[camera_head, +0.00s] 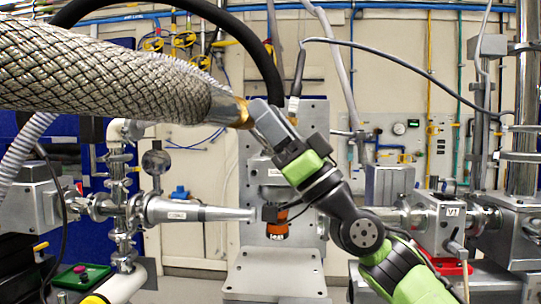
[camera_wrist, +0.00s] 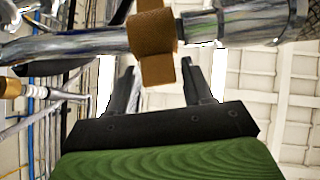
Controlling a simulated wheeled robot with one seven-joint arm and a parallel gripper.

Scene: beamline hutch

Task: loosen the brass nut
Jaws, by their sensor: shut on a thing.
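The brass nut (camera_head: 243,112) sits at the right end of a braided metal hose (camera_head: 100,75) in the head view. In the wrist view the brass nut (camera_wrist: 152,47) is a brown-gold collar on a metal tube, with a silver fitting (camera_wrist: 250,22) to its right. My gripper (camera_head: 258,116) reaches up from the lower right and is shut on the nut. In the wrist view its two dark fingers (camera_wrist: 173,66) stand either side of the nut's lower part. The exact finger contact is partly hidden in both views.
A thick black hose (camera_head: 235,32) arches just above the nut. Below stand a grey upright plate (camera_head: 308,125), a horizontal metal cone (camera_head: 195,211) and an orange-black cylinder (camera_head: 277,228). A valve block (camera_head: 440,222) is at right, and a green tray (camera_head: 85,276) is at lower left.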

